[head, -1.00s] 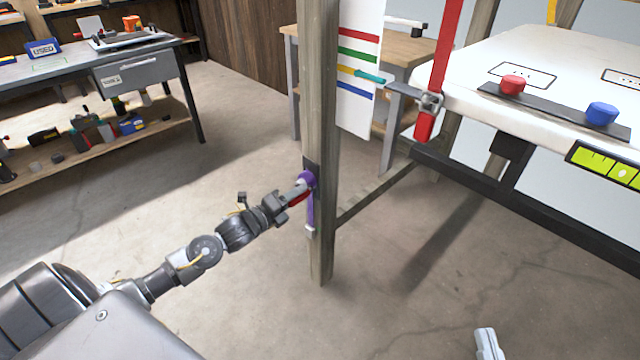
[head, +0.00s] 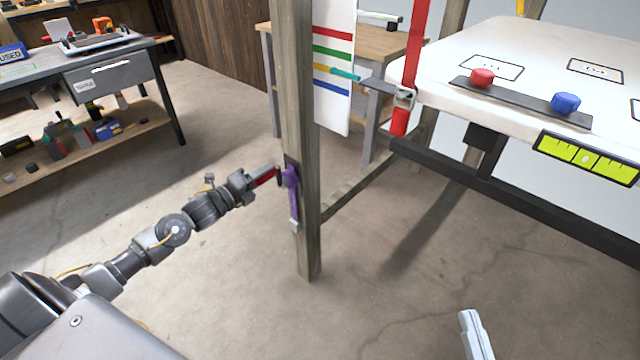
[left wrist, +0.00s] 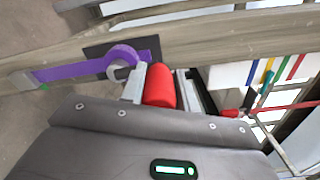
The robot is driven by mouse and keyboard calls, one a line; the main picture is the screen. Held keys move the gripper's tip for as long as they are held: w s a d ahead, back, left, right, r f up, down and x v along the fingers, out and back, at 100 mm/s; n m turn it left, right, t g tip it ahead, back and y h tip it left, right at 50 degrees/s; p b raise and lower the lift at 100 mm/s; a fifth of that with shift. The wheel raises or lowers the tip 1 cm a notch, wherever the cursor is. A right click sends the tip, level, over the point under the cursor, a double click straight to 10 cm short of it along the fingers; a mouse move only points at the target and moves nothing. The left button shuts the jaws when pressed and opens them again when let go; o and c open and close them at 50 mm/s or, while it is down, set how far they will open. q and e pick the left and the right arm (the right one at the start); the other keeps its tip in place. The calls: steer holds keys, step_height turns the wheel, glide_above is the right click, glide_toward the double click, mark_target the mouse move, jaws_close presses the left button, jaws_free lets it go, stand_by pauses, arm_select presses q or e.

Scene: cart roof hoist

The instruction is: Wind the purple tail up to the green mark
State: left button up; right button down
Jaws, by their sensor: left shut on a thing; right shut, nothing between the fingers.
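A purple winch drum (head: 290,177) sits on a wooden post (head: 302,120), and its purple tail (head: 294,205) hangs down to a pale end. A small green spot shows by that end in the left wrist view (left wrist: 44,87). My left gripper (head: 268,175) is shut on a red crank grip (left wrist: 160,87), just left of the drum. The white chart behind the post carries red, green (head: 332,52), yellow and blue stripes. A teal pointer (head: 345,74) lies about level with the yellow stripe. My right gripper (head: 474,335) is shut and empty, low in the head view.
A white cart roof (head: 540,70) with a red knob (head: 481,77) and a blue knob (head: 565,103) stands at right. A red strap (head: 416,45) runs down to its edge. A workbench (head: 80,70) stands at left. The floor around the post is open.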

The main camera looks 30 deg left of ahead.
arm_select(q)
steer(key=shift+w+a+f, duration=0.1)
steer(key=shift+w+a, duration=0.1)
steer(key=shift+a, duration=0.5)
steer(key=shift+w+a+f+b, duration=0.2)
steer(key=shift+a+f+b, duration=0.7)
steer(key=shift+f+b, duration=0.15)
steer(key=o, duration=0.7)
steer(key=shift+s+r, duration=0.1)
steer(key=shift+c, duration=0.2)
steer(key=o, duration=0.7)
steer(key=shift+r, duration=0.15)
